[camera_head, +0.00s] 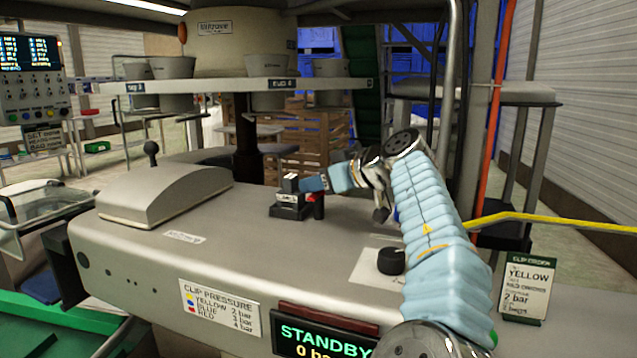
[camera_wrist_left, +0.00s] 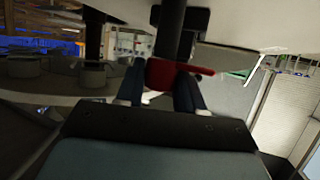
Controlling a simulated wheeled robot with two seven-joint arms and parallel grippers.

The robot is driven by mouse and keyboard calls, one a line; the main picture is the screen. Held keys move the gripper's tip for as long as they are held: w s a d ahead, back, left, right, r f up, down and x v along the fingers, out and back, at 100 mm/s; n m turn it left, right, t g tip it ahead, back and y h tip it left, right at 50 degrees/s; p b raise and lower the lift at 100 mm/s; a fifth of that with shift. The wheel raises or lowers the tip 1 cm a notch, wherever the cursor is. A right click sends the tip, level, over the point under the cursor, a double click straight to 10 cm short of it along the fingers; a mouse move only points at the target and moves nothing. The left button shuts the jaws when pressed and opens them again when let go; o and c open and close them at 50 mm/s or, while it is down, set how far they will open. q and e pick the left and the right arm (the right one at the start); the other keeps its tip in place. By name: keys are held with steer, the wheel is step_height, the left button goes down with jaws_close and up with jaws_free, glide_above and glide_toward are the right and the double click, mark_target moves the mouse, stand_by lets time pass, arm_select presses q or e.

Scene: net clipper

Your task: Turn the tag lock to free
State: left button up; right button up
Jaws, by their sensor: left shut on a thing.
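A small dark block device (camera_head: 290,208) with a red part (camera_head: 318,207) at its right side stands on the grey machine top in the head view. I cannot read a label that names the tag lock, but this red part may be it. My left gripper (camera_head: 304,186) reaches in at the device and partly hides it. In the left wrist view a red piece (camera_wrist_left: 168,73) sits between the two dark fingers of my left gripper (camera_wrist_left: 160,88), which is shut on it. Which way the lock is turned cannot be told. My right gripper is not in view.
A black round knob (camera_head: 391,261) sits on a pale plate near my arm. A display reading STANDBY (camera_head: 322,340) is at the machine's front. A rounded grey cover (camera_head: 165,195) stands at left, and a round shelf with pots (camera_head: 225,87) hangs above.

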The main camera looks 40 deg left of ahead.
arm_select(q)
steer(key=o, duration=0.7)
steer(key=shift+d, duration=0.1)
steer(key=shift+c, duration=0.2)
steer(key=shift+d+r, duration=0.1)
steer(key=w+v, duration=0.1)
steer(key=v, duration=1.2)
steer(key=shift+s+d, duration=0.3)
steer(key=shift+s, duration=0.2)
steer(key=shift+r, duration=0.1)
